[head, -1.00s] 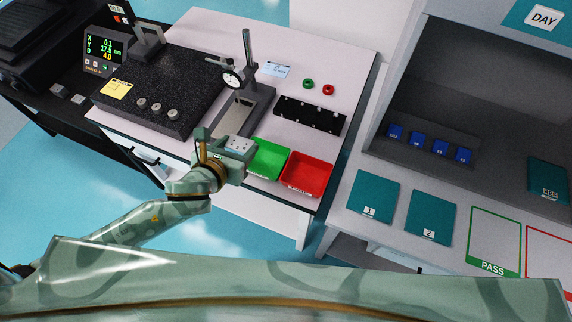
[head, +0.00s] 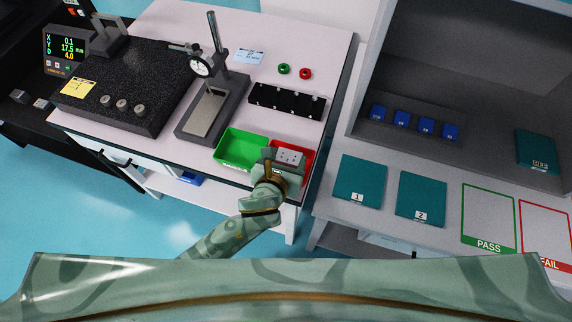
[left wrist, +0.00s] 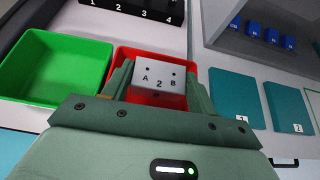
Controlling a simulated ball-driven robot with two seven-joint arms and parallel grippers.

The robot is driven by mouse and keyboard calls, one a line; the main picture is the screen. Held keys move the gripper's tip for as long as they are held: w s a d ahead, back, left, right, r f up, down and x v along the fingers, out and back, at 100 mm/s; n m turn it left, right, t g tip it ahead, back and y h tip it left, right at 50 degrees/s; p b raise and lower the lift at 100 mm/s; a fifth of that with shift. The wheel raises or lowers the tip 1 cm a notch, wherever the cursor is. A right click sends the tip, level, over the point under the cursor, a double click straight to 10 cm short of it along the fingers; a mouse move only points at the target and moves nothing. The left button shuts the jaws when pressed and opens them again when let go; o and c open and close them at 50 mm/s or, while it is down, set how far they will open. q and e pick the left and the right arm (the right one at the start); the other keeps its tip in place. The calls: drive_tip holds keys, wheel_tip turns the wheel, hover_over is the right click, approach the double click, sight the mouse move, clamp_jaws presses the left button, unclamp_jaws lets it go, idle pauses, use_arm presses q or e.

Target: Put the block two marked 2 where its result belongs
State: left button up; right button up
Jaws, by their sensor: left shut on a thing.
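Block two (left wrist: 158,77), a light grey block marked A, B and 2 with small dark holes, is held between the fingers of my left gripper (left wrist: 158,85). In the head view the block (head: 290,157) and my left gripper (head: 285,163) are over the red tray (head: 305,177). The red tray's rim (left wrist: 128,50) shows behind the block in the left wrist view. I cannot tell whether the block touches the tray. The green tray (head: 240,147) stands just to the left, empty; it also shows in the left wrist view (left wrist: 55,65). My right gripper is not in view.
A dial gauge stand (head: 210,105) and a black numbered rack (head: 287,102) stand behind the trays. A granite plate (head: 125,82) is on the left. On the right bench are teal pads 1 (head: 360,180) and 2 (head: 421,198), and a PASS frame (head: 488,218).

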use_arm(q)
wheel_tip(320, 180, down, 3)
drive_tip(key=shift+f+b, duration=0.1)
drive_tip(key=shift+b, duration=0.5)
drive_tip(key=shift+a+r, duration=0.1)
drive_tip(key=shift+r, duration=0.1)
drive_tip(key=o, duration=0.9)
drive_tip(key=shift+f, duration=0.1)
